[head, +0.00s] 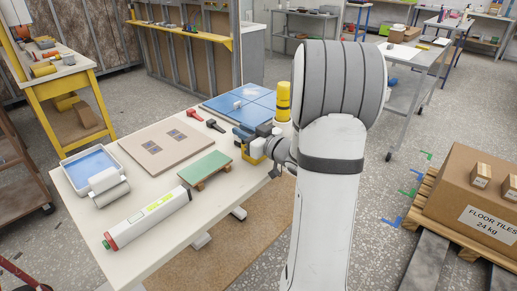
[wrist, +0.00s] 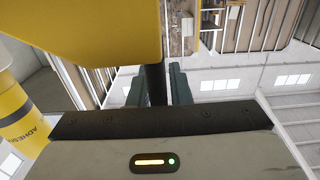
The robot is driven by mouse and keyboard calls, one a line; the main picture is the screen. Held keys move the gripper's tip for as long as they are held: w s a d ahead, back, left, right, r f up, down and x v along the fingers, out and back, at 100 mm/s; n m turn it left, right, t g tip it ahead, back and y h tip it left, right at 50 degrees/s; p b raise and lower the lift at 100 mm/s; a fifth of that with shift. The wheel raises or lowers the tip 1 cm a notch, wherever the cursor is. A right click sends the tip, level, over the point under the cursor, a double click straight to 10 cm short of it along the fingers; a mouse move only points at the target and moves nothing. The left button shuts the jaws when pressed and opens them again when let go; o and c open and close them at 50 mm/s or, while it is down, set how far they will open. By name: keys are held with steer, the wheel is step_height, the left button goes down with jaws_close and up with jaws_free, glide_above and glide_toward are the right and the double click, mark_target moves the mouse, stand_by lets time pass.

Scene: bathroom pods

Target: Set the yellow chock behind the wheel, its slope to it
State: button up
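My gripper (wrist: 157,88) has its dark teal fingers on either side of a dark upright bar, close against it. A large smooth yellow body (wrist: 85,30), which I take for the yellow chock, fills the upper left of the wrist view beside that bar. In the head view a small yellow part (head: 254,157) shows by the end of my arm at the table's right edge, with dark blue parts next to it. My arm hides much of this area. The slope of the chock cannot be made out. I cannot tell which wheel is meant.
The white table (head: 150,245) holds a paint tray (head: 67,172), a board (head: 150,165), a green-topped piece (head: 204,168), a white tube (head: 148,218) and blue tiles (head: 255,103). A yellow adhesive container (head: 283,97) stands near my arm. A wheeled trolley (head: 408,85) and a loaded pallet (head: 440,228) are right.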

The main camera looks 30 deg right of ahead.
jaws_close()
stand_by(1.0)
